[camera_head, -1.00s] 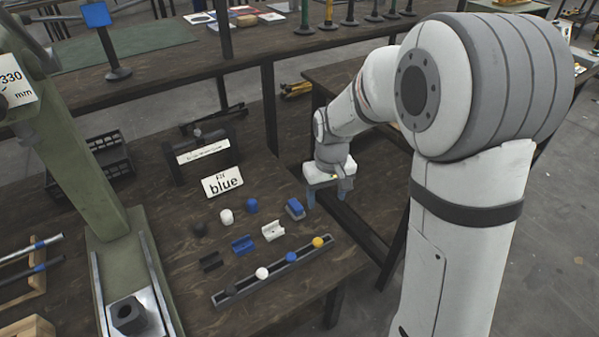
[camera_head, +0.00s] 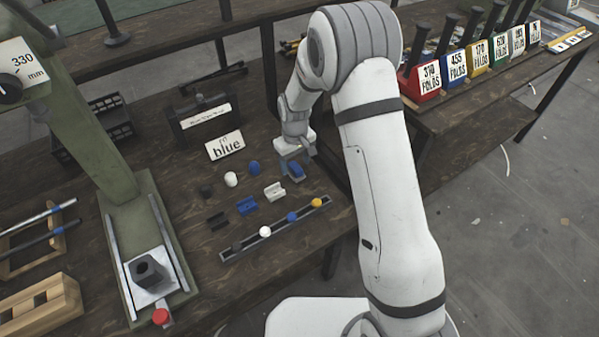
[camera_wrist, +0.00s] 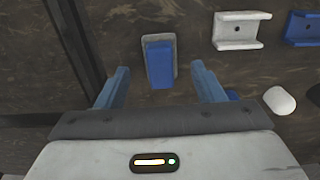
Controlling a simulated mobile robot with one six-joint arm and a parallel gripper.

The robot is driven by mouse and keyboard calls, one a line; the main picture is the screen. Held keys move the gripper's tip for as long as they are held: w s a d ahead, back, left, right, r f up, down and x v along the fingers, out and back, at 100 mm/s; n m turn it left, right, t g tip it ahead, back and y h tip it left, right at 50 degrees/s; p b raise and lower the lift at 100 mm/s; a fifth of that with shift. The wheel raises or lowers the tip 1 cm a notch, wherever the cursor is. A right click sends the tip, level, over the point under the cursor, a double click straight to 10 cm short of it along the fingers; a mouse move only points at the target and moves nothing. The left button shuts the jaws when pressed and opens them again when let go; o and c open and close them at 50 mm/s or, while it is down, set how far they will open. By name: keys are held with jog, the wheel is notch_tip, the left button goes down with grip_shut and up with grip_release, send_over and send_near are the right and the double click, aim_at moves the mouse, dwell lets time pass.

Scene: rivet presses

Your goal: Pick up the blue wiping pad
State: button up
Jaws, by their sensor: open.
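The blue wiping pad (camera_wrist: 158,63) sits on a grey backing on the dark wooden bench in the wrist view. In the head view the pad (camera_head: 296,171) is partly hidden by my gripper (camera_head: 290,165). My gripper (camera_wrist: 161,85) is open and empty. Its two blue fingers stand to the left and right of the pad in the wrist view, with the pad between and a little ahead of their tips. I cannot tell how high the fingertips are above the bench.
Near the pad are a white channel block (camera_head: 275,192), a blue channel block (camera_head: 247,205) and a blue knob (camera_head: 254,168). A rail (camera_head: 275,229) with several coloured balls lies nearer the front. The bench edge is close right of the pad.

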aim_at(296, 166)
notch_tip(296, 166, down, 3)
jog(key=shift+r, duration=0.2)
jog(key=shift+c, duration=0.3)
jog(key=c, duration=1)
notch_tip(296, 166, up, 10)
jog(key=shift+r+p, duration=0.1)
jog(key=shift+p, duration=1.05)
